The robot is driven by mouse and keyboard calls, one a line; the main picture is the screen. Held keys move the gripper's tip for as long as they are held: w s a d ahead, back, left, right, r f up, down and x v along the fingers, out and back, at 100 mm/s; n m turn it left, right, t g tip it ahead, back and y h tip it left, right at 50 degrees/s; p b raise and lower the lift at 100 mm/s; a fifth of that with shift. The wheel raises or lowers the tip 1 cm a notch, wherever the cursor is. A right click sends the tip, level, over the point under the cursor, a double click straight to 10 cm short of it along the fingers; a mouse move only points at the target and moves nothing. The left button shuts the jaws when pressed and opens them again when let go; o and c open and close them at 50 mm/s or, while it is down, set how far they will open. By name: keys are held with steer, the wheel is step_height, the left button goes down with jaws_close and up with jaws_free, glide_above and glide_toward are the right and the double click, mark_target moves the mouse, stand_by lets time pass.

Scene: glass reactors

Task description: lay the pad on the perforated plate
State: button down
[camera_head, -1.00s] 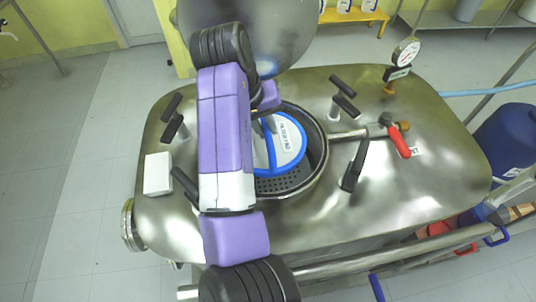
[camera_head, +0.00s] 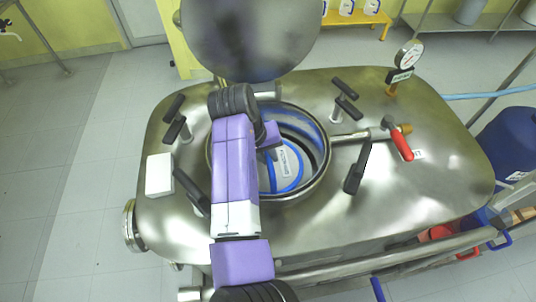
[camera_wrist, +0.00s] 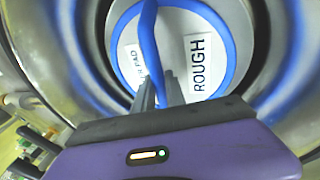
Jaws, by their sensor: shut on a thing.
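The pad (camera_head: 284,161) is a white disc with a blue rim, down inside the round opening (camera_head: 319,186) of the steel vessel. In the wrist view the pad (camera_wrist: 190,50) carries printed labels, one reading ROUGH, and a blue strap handle (camera_wrist: 150,32) across its middle. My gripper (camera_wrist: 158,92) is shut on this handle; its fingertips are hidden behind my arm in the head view. No holes of the perforated plate show now, so I cannot tell whether the pad touches it.
The open domed lid (camera_head: 250,35) stands behind the opening. Black clamp handles (camera_head: 357,168), a red-handled valve (camera_head: 400,145) and a pressure gauge (camera_head: 409,54) surround it on the vessel top. A white box (camera_head: 159,174) sits at the left.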

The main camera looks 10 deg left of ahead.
steer(key=shift+f, duration=0.15)
steer(key=shift+f, duration=0.1)
steer(key=c, duration=1.4)
jaws_free()
steer(key=shift+r, duration=0.55)
steer(key=v, duration=1.1)
steer(key=shift+s+a+r, duration=0.1)
steer(key=shift+s+r, duration=0.05)
steer(key=shift+r, duration=0.05)
